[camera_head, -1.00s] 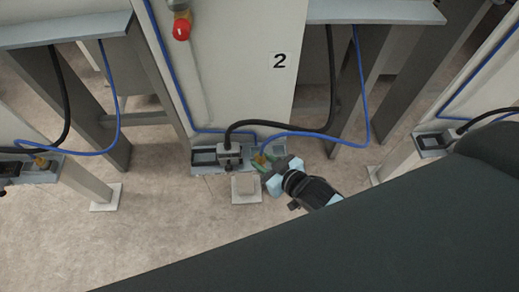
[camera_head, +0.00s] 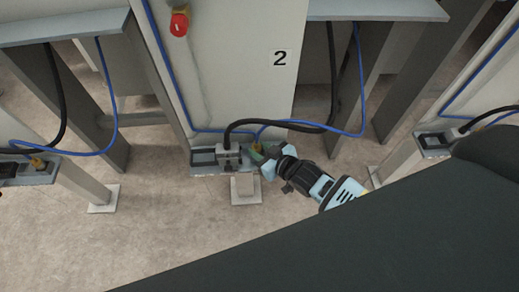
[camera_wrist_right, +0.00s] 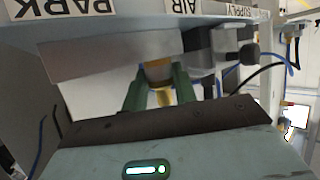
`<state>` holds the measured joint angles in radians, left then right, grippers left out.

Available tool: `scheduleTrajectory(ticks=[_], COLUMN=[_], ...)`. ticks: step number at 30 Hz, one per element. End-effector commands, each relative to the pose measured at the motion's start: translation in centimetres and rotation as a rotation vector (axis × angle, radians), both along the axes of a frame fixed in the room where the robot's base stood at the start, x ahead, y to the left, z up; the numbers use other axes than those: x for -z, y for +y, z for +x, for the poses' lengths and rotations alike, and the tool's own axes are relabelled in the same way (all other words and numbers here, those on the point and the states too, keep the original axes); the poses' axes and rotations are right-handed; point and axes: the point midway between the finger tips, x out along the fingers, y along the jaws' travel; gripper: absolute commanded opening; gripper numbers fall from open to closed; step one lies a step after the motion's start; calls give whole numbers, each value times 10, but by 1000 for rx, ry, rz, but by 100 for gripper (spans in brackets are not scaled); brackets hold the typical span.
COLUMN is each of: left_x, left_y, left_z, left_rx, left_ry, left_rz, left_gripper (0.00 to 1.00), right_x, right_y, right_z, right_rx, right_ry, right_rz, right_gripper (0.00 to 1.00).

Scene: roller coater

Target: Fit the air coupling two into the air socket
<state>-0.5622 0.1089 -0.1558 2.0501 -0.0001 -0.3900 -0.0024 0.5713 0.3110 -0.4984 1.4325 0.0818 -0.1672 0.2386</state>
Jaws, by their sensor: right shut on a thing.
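My right gripper (camera_head: 261,154) is at the right end of the small grey bracket (camera_head: 207,171) at the foot of the panel marked 2. In the right wrist view its green fingers (camera_wrist_right: 160,92) are shut on a brass-coloured air coupling (camera_wrist_right: 158,74), just under a plate edge with an upside-down AIR label (camera_wrist_right: 184,12). The blue hose (camera_head: 300,121) runs to the coupling. The air socket is hidden behind the plate and fingers, so I cannot tell how far the coupling sits in it. My left gripper is out of view.
A black cable with a grey plug (camera_head: 229,156) sits on the bracket, close left of my gripper. A red knob (camera_head: 180,25) is on the panel above. Similar brackets with blue hoses stand at the left (camera_head: 40,172) and right (camera_head: 432,146). The floor in front is clear.

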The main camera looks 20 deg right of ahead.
Motion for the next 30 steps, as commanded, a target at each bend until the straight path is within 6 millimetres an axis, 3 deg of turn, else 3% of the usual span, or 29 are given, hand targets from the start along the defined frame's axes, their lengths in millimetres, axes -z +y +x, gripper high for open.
scheduleTrajectory(ticks=[11, 12, 16, 27, 30], left_x=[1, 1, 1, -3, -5], left_y=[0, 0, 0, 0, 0], left_z=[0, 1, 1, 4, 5], left_rx=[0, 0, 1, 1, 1], left_ry=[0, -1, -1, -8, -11], left_rz=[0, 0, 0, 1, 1], left_gripper=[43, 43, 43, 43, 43], right_x=[3, 3, 3, -2, -4], right_y=[0, 0, 0, 0, -3], right_z=[0, 0, 0, 0, -9], right_rx=[0, 0, 0, 0, 0], right_ry=[-1, 0, -1, -2, 0], right_rz=[0, 0, 0, 0, 0], right_gripper=[3, 32, 49, 50, 50])
